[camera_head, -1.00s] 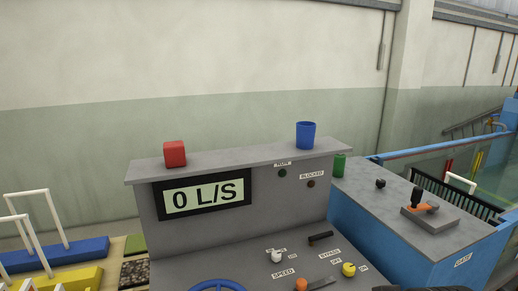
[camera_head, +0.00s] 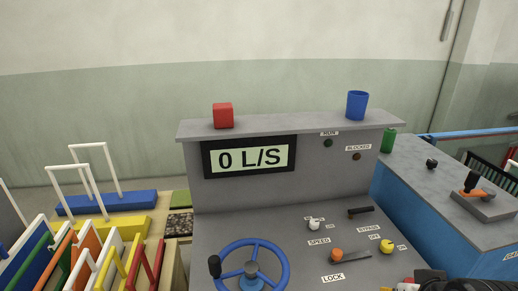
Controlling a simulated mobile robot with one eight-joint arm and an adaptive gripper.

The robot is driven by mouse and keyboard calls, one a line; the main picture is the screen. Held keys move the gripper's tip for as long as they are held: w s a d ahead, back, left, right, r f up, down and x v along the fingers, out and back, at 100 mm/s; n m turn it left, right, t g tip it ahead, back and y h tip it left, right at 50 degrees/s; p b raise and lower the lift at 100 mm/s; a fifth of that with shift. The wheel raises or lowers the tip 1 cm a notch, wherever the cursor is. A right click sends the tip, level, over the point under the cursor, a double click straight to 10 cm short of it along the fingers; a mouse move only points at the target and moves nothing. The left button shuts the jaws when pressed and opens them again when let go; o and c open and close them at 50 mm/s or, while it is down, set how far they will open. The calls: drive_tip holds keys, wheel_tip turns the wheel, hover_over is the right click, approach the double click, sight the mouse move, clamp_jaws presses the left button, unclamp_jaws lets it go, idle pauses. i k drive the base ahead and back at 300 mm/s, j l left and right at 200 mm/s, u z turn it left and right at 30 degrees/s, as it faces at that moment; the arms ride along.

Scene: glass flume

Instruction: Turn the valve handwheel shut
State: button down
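The blue valve handwheel (camera_head: 283,262) lies at the lower middle of the console, partly cut off by the bottom edge. It has a black knob (camera_head: 214,266) on its left rim and a grey hub at its centre. The display (camera_head: 250,158) above it reads 0 L/S. Part of my dark arm shows at the lower right corner, to the right of the wheel and apart from it. My gripper's fingers cannot be made out there.
The grey console (camera_head: 215,222) carries an orange knob (camera_head: 336,255), a white knob (camera_head: 314,225), a yellow knob (camera_head: 387,246) and a black lever (camera_head: 361,211). A red block (camera_head: 223,116) and a blue cup (camera_head: 357,105) stand on its top ledge. Coloured handled panels (camera_head: 95,262) crowd the left.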

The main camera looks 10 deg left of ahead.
sight(251, 270)
drive_tip(key=k+u, duration=0.1)
drive_tip(key=u, duration=0.3)
drive_tip(key=j+u, duration=0.15)
drive_tip(key=u, duration=0.25)
drive_tip(key=k+j+u, duration=0.1)
drive_tip(key=u, duration=0.3)
